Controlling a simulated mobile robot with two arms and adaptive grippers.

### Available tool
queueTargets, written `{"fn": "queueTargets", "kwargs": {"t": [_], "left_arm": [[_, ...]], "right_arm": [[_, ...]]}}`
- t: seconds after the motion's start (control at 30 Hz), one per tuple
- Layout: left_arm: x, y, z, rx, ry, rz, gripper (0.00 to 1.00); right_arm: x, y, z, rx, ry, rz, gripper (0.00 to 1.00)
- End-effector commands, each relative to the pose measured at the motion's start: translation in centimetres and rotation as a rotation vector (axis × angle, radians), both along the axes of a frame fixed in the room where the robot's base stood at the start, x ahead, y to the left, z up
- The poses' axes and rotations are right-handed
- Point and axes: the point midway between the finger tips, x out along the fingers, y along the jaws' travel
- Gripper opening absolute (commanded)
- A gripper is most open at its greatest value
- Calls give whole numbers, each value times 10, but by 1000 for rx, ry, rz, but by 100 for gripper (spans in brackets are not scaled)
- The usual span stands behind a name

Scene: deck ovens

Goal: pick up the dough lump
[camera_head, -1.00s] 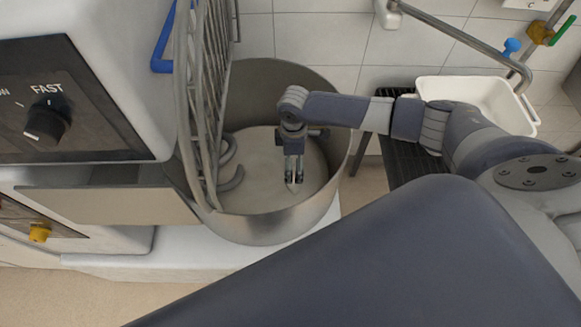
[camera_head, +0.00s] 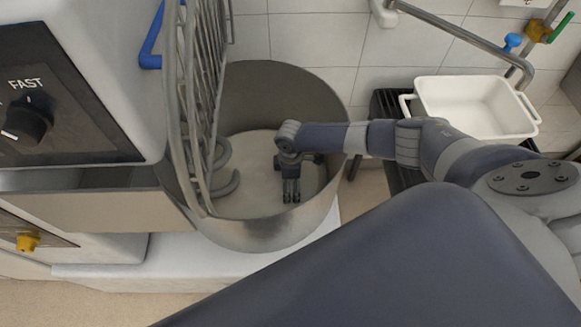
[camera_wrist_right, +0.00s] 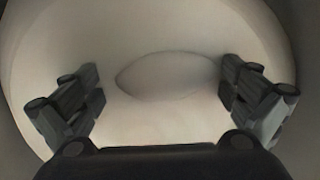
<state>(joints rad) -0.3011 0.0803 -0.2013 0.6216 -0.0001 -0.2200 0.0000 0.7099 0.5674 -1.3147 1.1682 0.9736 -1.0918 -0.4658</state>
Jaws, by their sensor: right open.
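The dough lump (camera_wrist_right: 168,75) shows in the right wrist view as a pale, smooth oval, close in colour to the surface around it. It lies ahead of my right gripper (camera_wrist_right: 160,102), between the two fingers, which are spread wide and hold nothing. In the head view my right gripper (camera_head: 291,198) points down inside the steel mixer bowl (camera_head: 265,235). I cannot make out the lump there; the gripper probably covers it. I cannot tell how far the fingertips are above the bowl's floor. My left gripper is not in view.
The wire guard (camera_head: 196,110) stands upright at the bowl's left, with the curved mixing hook (camera_head: 222,180) beside it. The mixer's control panel (camera_head: 60,110) is further left. A white tub (camera_head: 480,105) stands right of the bowl. The bowl wall surrounds the gripper.

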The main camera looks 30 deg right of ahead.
Motion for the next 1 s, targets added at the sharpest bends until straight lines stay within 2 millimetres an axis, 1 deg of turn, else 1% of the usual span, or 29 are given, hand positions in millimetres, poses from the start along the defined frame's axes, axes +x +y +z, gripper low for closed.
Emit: {"fn": "queueTargets", "kwargs": {"t": [0.03, 0.1, 0.3, 0.33, 0.37, 0.4, 0.47, 0.5, 0.53, 0.83, 0.93, 1.0], "left_arm": [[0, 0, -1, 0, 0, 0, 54], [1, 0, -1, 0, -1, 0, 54], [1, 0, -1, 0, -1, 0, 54], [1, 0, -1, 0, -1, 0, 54], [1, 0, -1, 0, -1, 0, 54], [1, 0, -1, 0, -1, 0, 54], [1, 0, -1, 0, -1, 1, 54], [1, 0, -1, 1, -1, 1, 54], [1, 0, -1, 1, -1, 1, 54], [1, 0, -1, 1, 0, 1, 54], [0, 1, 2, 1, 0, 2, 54], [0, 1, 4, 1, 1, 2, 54]], "right_arm": [[0, 0, -5, 0, 0, -1, 100], [0, 0, -7, 0, 0, 0, 100], [0, 0, -7, 0, 0, 0, 100], [0, 0, -7, 0, 0, 0, 98], [0, 0, -7, 0, 0, 0, 91], [0, 0, -7, 0, 0, 0, 82], [0, 0, -7, 0, 0, 0, 68], [0, 0, -7, 0, 0, 0, 59], [0, 0, -7, 0, 0, 0, 56], [0, 0, -4, 0, -1, 0, 56], [1, 0, 6, 1, -2, 0, 56], [1, 0, 17, 2, -3, 1, 56]]}}
